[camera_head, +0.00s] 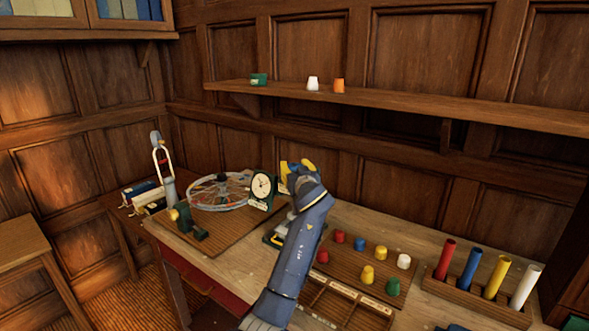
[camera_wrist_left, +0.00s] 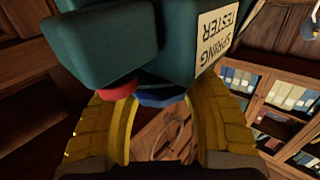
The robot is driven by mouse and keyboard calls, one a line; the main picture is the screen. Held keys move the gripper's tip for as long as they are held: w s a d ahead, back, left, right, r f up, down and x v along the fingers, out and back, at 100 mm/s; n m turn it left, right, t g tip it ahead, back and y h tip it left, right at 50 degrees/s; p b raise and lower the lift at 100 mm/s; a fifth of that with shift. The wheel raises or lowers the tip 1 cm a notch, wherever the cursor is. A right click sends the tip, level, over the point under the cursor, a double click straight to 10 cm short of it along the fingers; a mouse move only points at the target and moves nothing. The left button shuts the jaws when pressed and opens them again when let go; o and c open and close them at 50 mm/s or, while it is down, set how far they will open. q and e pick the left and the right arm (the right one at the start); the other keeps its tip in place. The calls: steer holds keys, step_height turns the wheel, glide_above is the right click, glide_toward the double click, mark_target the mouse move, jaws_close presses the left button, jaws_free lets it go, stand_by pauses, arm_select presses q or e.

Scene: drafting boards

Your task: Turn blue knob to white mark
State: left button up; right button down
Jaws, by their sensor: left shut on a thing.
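My left gripper (camera_head: 296,167) is beside the dark green tester with a round white dial (camera_head: 262,186). In the left wrist view its two yellow fingers (camera_wrist_left: 161,92) come up under a dark green body (camera_wrist_left: 105,45) with a label (camera_wrist_left: 219,35) reading "SPRING TESTER", upside down here. A blue knob (camera_wrist_left: 160,98) shows between the fingertips, and the gripper is shut on it. A red part (camera_wrist_left: 118,90) sits by the left fingertip. The green body hides part of the knob and the tips. I cannot make out a white mark. My right gripper is not in view.
A spoked wheel (camera_head: 219,192) lies left of the tester on a brown board. Right of my arm are a board with coloured pegs (camera_head: 367,274) and a rack of coloured cylinders (camera_head: 473,301). A shelf (camera_head: 420,103) with small cups runs above.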

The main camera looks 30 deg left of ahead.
arm_select(q)
steer(key=n+g+y, duration=0.2)
steer(key=g, duration=0.1)
steer(key=n+g+y, duration=0.2)
steer(key=g, duration=0.1)
steer(key=shift+w+d+r+n, duration=0.1)
steer(key=shift+r+n, duration=0.1)
steer(key=shift+n, duration=0.2)
steer(key=shift+r+n+g+y, duration=0.1)
steer(key=shift+n+g+y, duration=0.2)
steer(key=shift+n+g, duration=1.05)
steer(key=shift+r+n+g+y, duration=0.1)
steer(key=shift+n+g+y, duration=0.2)
steer(key=shift+n+g, duration=1)
steer(key=shift+g, duration=1.55)
steer(key=o, duration=1.2)
steer(key=shift+d+f, duration=0.1)
steer(key=shift+d, duration=0.25)
steer(key=shift+o, duration=0.8)
steer(key=d, duration=0.9)
steer(key=shift+w, duration=0.35)
steer(key=shift+d+f, duration=0.15)
steer(key=shift+d, duration=0.4)
steer(key=shift+d+f, duration=0.15)
steer(key=shift+d, duration=0.4)
